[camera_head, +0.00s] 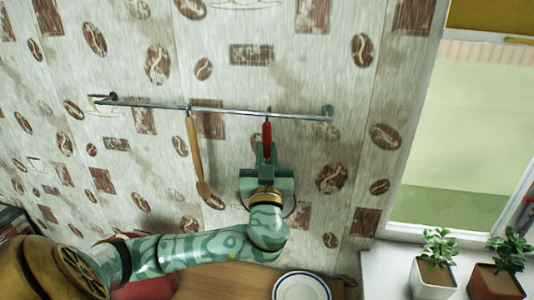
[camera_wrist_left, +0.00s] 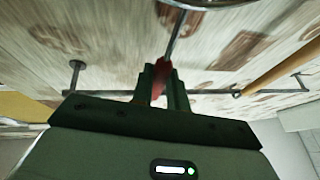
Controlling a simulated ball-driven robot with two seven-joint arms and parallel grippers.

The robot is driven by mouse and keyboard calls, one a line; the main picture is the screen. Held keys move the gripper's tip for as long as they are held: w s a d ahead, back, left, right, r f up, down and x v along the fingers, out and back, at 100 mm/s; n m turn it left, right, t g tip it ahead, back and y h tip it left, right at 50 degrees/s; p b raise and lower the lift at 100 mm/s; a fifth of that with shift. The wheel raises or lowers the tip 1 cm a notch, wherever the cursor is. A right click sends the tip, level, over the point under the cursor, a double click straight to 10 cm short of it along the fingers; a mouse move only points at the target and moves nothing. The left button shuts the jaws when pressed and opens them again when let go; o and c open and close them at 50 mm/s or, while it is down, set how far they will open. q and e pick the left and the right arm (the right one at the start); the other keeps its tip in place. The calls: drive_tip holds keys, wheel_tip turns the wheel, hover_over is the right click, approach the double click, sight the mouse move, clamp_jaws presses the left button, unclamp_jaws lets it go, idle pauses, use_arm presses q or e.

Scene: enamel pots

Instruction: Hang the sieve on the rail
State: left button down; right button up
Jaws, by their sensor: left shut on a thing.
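The metal rail (camera_head: 225,111) runs across the patterned wall; it also shows in the left wrist view (camera_wrist_left: 105,93). My left gripper (camera_head: 266,155) is shut on the red handle of the sieve (camera_head: 267,133), just below the rail near its right end. The upper end of the handle reaches the rail's height; I cannot tell whether its hook is over the rail. In the left wrist view, the red handle (camera_wrist_left: 161,70) sits between the fingers (camera_wrist_left: 163,83), with a thin shaft leading to a round rim at the top. My gripper hides most of the sieve's bowl in the head view. My right gripper is not in view.
A wooden spoon (camera_head: 196,155) hangs on the rail left of the sieve. Below are a wooden counter (camera_head: 225,282) and a white plate (camera_head: 301,287). Potted plants (camera_head: 434,276) stand at the lower right by the window (camera_head: 455,150). Bare rail lies between spoon and sieve.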

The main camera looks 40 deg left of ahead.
use_arm(q)
drive_tip(key=c, duration=1.3)
unclamp_jaws()
drive_tip(key=shift+f, duration=0.1)
drive_tip(key=b+v, duration=0.4)
drive_tip(key=v, duration=1.2)
drive_tip(key=shift+s, duration=0.15)
drive_tip(key=shift+d, duration=0.1)
